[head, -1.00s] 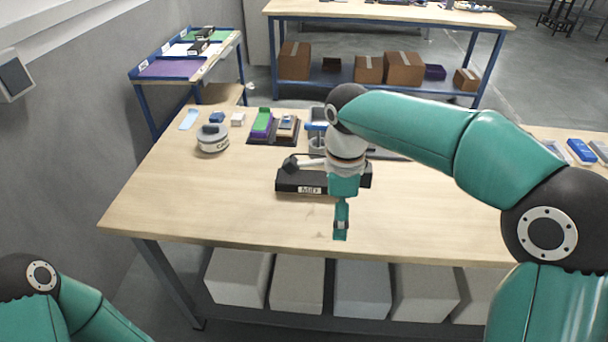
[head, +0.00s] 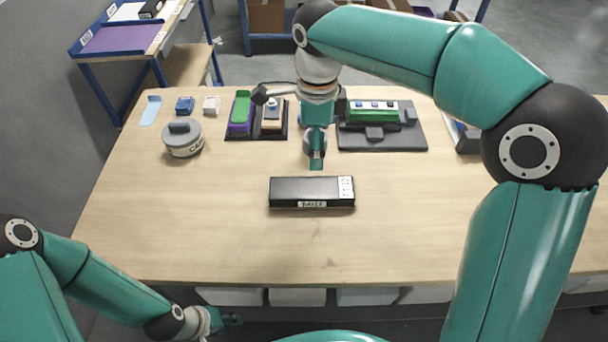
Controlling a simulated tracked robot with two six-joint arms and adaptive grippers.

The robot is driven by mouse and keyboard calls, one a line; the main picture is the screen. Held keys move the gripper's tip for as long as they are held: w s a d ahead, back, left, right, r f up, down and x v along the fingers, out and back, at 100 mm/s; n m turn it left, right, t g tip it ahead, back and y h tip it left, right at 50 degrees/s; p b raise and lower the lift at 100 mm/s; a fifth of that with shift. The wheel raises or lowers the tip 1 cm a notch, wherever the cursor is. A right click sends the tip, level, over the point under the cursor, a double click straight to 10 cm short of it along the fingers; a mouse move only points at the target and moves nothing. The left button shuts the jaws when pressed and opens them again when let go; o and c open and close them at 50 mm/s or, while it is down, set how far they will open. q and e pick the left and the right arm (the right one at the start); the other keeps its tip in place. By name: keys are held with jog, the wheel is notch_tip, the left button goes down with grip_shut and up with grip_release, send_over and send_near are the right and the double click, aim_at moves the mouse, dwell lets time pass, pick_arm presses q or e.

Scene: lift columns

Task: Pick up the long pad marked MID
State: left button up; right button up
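The long black pad marked MID (head: 290,190) lies flat on the wooden table, with a white label on its front side and another at the right end of its top. My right gripper (head: 316,163) points down and shows just behind the pad in the picture, apart from it. I see it edge-on, so its opening is hidden, and nothing shows held in it. My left gripper (head: 232,320) is low at the front, below the table's front edge and far from the pad. It is small and partly turned away.
A grey round tin (head: 183,142) stands at left. Behind the pad are a dark tray (head: 256,134) with coloured blocks and a grey tray (head: 410,142) with a green part. Small blocks lie at the back left. The table (head: 230,240) is clear around the pad.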

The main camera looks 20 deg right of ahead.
send_near(312, 186)
jog(key=f, duration=0.5)
jog(key=shift+s+a+f, duration=0.1)
jog(key=shift+s+f, duration=0.1)
jog(key=shift+s, duration=0.2)
jog(key=f+p, duration=0.2)
jog(key=f, duration=0.2)
jog(key=shift+w+f, duration=0.2)
jog(key=shift+f, duration=0.45)
jog(key=shift+c, duration=0.2)
jog(key=c, duration=1.3)
jog(key=shift+w, duration=0.1)
jog(key=shift+c, duration=1.3)
jog(key=shift+r, duration=0.2)
